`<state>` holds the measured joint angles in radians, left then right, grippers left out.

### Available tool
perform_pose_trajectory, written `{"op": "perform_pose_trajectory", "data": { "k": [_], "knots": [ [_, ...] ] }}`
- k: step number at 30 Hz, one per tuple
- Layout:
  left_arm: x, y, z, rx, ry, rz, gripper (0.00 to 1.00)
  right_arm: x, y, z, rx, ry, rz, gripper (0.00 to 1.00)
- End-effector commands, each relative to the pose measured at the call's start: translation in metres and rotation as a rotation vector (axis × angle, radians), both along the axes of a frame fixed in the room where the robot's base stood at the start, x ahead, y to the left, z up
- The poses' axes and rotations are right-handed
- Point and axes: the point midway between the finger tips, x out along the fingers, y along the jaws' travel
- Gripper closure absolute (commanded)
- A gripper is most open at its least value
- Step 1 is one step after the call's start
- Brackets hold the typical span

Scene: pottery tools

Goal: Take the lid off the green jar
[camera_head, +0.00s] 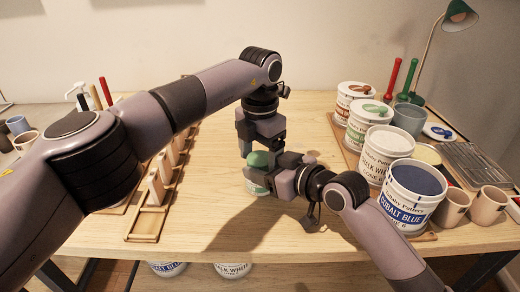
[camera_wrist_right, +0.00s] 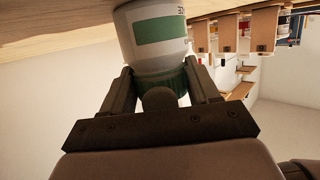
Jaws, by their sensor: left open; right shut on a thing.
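The green jar (camera_head: 257,187) is a small white jar with a green label, standing near the middle of the wooden table. It also shows upside down in the right wrist view (camera_wrist_right: 158,38). Its green lid (camera_head: 259,159) is on top. My right gripper (camera_head: 268,168) comes in from the right and is shut on the lid; the lid sits between its fingers in the right wrist view (camera_wrist_right: 165,82). My left gripper (camera_head: 244,143) is open just behind and above the lid, pointing down. I cannot tell whether it touches anything; it partly hides behind my right gripper.
At the right stand large tubs, including a green-labelled tub (camera_head: 367,117) and a cobalt blue tub (camera_head: 409,197), with cups (camera_head: 488,206) beside them. A wooden rack (camera_head: 146,225) lies at the left. The table front between them is mostly clear.

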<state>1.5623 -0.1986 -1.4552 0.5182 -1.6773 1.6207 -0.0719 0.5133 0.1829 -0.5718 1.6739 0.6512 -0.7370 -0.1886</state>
Motion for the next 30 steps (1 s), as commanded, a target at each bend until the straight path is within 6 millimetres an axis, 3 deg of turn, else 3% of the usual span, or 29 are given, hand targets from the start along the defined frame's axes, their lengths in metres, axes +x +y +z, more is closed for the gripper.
{"op": "perform_pose_trajectory", "data": {
  "k": [3,8,9,13,21,30],
  "knots": [
    [0.0001,0.0001,-0.0003,0.0,0.0,0.0,0.24,-0.0015,-0.0001,-0.0078,-0.01,0.015,0.002,1.0],
    [0.0001,0.0001,-0.0001,0.0,0.0,0.001,0.76,-0.0015,-0.0001,-0.0079,-0.01,0.015,0.002,1.0],
    [0.0001,0.0001,0.0,0.0,0.0,0.0,0.78,-0.0015,-0.0001,-0.0079,-0.011,0.016,0.002,1.0],
    [0.0001,0.0001,0.0002,0.0,0.0,0.031,0.78,-0.0015,-0.0002,-0.0079,-0.011,0.016,0.002,1.0],
    [0.0001,0.0001,0.0005,0.0,-0.001,0.253,0.78,-0.0014,-0.0003,-0.0081,-0.011,0.016,0.001,1.0],
    [0.0001,-0.0001,0.0007,-0.001,-0.001,0.273,0.78,-0.0013,-0.0004,-0.0083,-0.011,0.016,0.001,1.0]
  ]
}}
